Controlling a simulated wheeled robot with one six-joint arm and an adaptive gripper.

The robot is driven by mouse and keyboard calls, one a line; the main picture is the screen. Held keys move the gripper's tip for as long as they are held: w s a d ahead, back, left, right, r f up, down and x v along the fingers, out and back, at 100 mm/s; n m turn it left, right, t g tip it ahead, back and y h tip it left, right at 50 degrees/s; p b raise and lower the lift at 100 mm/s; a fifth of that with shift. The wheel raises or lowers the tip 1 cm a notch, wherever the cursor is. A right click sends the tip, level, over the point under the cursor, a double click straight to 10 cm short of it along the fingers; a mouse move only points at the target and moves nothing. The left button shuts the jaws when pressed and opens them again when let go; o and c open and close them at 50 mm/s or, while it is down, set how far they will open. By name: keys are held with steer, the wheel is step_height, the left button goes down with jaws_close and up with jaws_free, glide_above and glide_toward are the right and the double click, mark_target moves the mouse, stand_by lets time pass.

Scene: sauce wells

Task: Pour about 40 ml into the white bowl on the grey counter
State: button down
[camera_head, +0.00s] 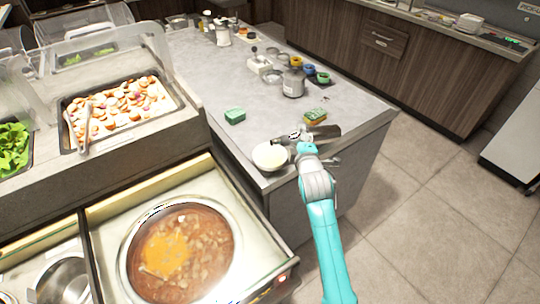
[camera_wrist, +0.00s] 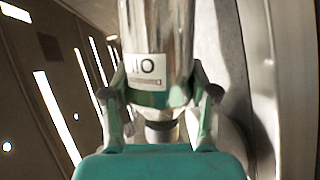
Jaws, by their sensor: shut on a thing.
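The white bowl (camera_head: 270,157) stands near the front corner of the grey counter (camera_head: 225,88). My gripper (camera_head: 307,143) is just right of the bowl, over the counter's corner. In the wrist view my gripper (camera_wrist: 164,100) is shut around a shiny bottle (camera_wrist: 157,30) with a white label bearing dark letters. In the head view the bottle (camera_head: 327,131) looks dark and lies tilted well over, close to horizontal. Its left end is near the bowl's rim. I cannot tell whether liquid is flowing, and the bowl's contents are not clear.
A green sponge (camera_head: 235,116) and a yellow-green sponge (camera_head: 315,116) lie behind the bowl. A metal jar (camera_head: 293,82) and small coloured cups (camera_head: 309,70) stand farther back. A large soup pot (camera_head: 180,252) sits front left. The counter's middle has free room.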

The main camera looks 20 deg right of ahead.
steer(key=shift+r+m, duration=0.3)
steer(key=shift+r, duration=0.2)
stand_by(0.8)
